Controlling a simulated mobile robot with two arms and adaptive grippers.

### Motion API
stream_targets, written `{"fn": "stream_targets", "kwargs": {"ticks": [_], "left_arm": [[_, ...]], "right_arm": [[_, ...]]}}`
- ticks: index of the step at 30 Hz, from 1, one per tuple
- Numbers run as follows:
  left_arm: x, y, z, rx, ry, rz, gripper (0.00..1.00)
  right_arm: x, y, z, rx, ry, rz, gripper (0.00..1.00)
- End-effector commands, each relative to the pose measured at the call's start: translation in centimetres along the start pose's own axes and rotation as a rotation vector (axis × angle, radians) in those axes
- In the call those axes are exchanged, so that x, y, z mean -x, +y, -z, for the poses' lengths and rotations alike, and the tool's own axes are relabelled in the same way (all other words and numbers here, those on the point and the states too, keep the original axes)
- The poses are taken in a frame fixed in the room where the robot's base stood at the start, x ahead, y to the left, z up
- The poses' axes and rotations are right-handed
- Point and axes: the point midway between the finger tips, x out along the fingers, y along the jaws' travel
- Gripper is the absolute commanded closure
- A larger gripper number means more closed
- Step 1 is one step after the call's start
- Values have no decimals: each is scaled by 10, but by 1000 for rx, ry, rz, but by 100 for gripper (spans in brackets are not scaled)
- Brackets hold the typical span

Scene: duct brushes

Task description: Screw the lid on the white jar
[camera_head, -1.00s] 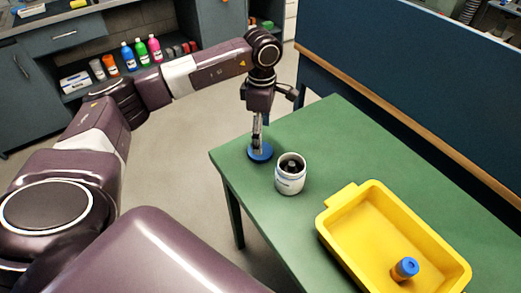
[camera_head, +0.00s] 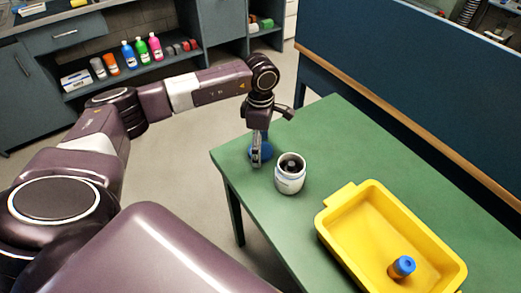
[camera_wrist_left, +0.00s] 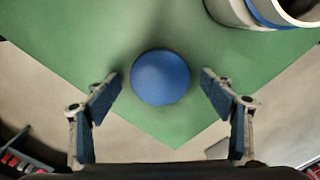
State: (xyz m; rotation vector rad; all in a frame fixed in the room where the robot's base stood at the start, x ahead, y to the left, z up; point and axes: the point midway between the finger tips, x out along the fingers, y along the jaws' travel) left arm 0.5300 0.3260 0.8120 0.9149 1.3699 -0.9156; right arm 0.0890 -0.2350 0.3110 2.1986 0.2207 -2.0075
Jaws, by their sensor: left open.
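The white jar (camera_head: 290,181) stands upright and open-topped on the green table, with something dark inside. In the left wrist view, part of the jar (camera_wrist_left: 236,10) shows at the top right, with a blue band. A round blue lid (camera_head: 267,150) lies near the table's left corner, left of the jar. My left gripper (camera_head: 256,156) points down at the lid and partly hides it in the head view. In the left wrist view, the lid (camera_wrist_left: 160,78) appears between the two spread fingers, with gaps on both sides. My right gripper is not in view.
A yellow tray (camera_head: 337,205) stands on the table (camera_head: 350,130) right of the jar, holding a blue-capped orange item (camera_head: 401,267). A dark blue partition (camera_head: 400,60) runs behind the table. The lid lies close to the table's corner.

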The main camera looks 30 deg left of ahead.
Motion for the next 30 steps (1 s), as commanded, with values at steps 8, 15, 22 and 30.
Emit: {"fn": "stream_targets", "kwargs": {"ticks": [8,15,22,30], "left_arm": [[0,0,0,0,0,0,50],[1,0,0,0,0,-1,62],[6,1,0,1,-1,-2,62],[45,2,-1,0,-3,-7,62]], "right_arm": [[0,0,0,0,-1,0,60],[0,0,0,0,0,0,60],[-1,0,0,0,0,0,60],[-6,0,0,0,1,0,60]]}}
